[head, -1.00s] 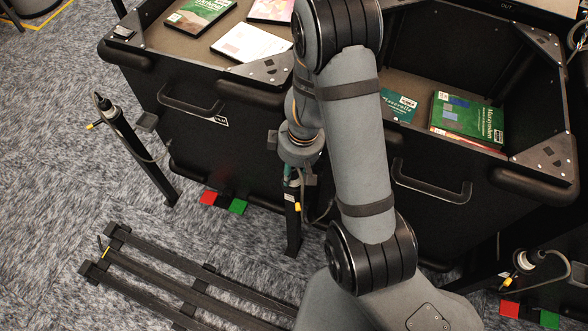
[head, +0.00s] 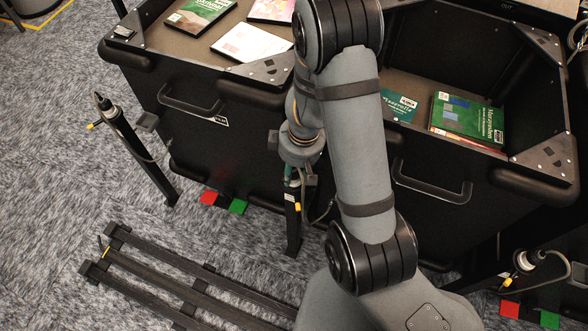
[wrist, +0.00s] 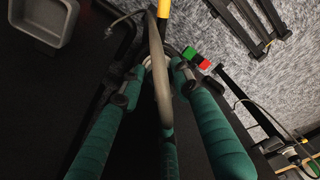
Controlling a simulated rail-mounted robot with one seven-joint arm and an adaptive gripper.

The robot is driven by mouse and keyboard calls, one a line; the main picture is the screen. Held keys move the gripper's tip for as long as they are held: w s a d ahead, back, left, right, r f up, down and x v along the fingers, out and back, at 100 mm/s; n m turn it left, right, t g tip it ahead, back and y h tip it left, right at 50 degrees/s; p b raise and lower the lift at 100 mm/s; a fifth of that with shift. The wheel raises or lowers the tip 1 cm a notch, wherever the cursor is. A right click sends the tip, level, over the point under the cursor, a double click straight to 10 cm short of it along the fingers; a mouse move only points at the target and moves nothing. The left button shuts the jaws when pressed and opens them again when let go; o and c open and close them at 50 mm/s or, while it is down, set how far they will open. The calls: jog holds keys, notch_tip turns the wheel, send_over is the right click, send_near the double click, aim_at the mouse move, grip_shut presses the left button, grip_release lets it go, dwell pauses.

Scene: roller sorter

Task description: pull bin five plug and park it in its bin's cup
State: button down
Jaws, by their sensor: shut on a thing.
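My gripper (head: 291,176) is at the top of a black post (head: 293,235) in front of the bins, largely hidden by my arm in the head view. In the wrist view its teal fingers (wrist: 155,82) are shut on the plug, whose body is mostly hidden between them. A grey-brown cable (wrist: 159,60) loops up past the fingers. A yellow piece (wrist: 163,9) shows just beyond the fingertips. I cannot tell whether the plug is still seated in the post. A grey square cup (wrist: 43,22) is at the upper left of the wrist view and looks empty.
Black bins (head: 245,130) holding books stand behind the gripper. Another post with a plug (head: 103,103) stands at left, and one more plug (head: 525,260) is at right. A slatted black rack (head: 185,290) lies on the carpet. Red (head: 208,198) and green (head: 238,206) pads sit below the bin.

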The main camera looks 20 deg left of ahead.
aim_at(295, 169)
jog(key=shift+r+p, duration=1.6)
jog(key=shift+r, duration=0.3)
jog(key=m, duration=0.3)
jog(key=shift+r+p, duration=0.1)
jog(key=shift+p, duration=0.2)
jog(key=m+p, duration=0.1)
jog(key=m, duration=0.3)
jog(key=shift+m+t+h, duration=0.3)
jog(key=shift+m+t, duration=0.1)
jog(key=m+p, duration=0.2)
jog(key=m, duration=0.2)
jog(key=shift+m+h+p, duration=0.4)
jog(key=shift+m+p, duration=0.75)
jog(key=shift+m, duration=0.85)
jog(key=shift+d, duration=0.1)
